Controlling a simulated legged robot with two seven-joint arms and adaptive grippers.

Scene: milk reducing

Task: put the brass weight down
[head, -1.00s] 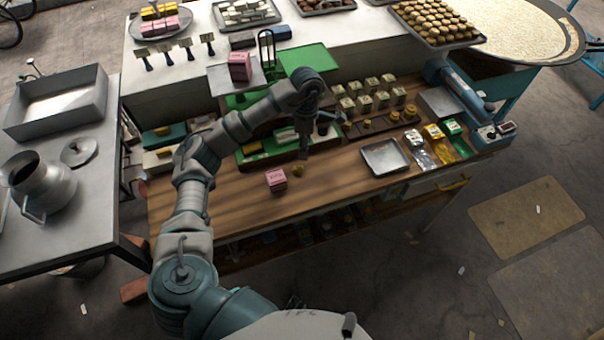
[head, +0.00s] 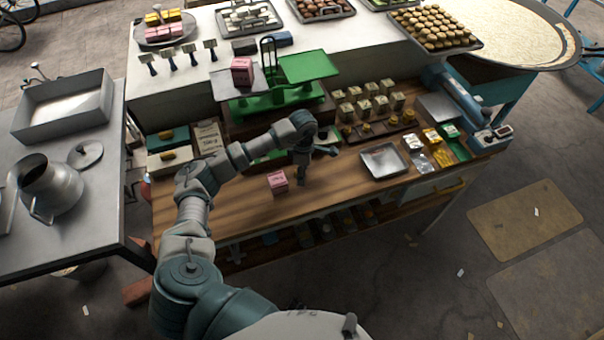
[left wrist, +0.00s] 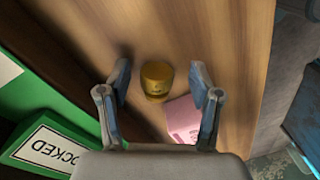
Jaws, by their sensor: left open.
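The brass weight (left wrist: 157,80) stands on the wooden counter in the left wrist view, beyond and between the two spread fingers of my left gripper (left wrist: 160,90). In the head view my left gripper (head: 302,178) points down over the counter and hides the weight. A pink box (head: 278,182) lies just left of it; part of this box also shows in the left wrist view (left wrist: 184,120) beside the weight. My right gripper is not in view.
A green balance scale (head: 275,100) stands behind, with a pink box (head: 242,72) on its left pan. A metal tray (head: 385,160) lies to the right on the counter (head: 220,205). Several brass weights (head: 378,127) stand in a row behind it. The counter's front left is clear.

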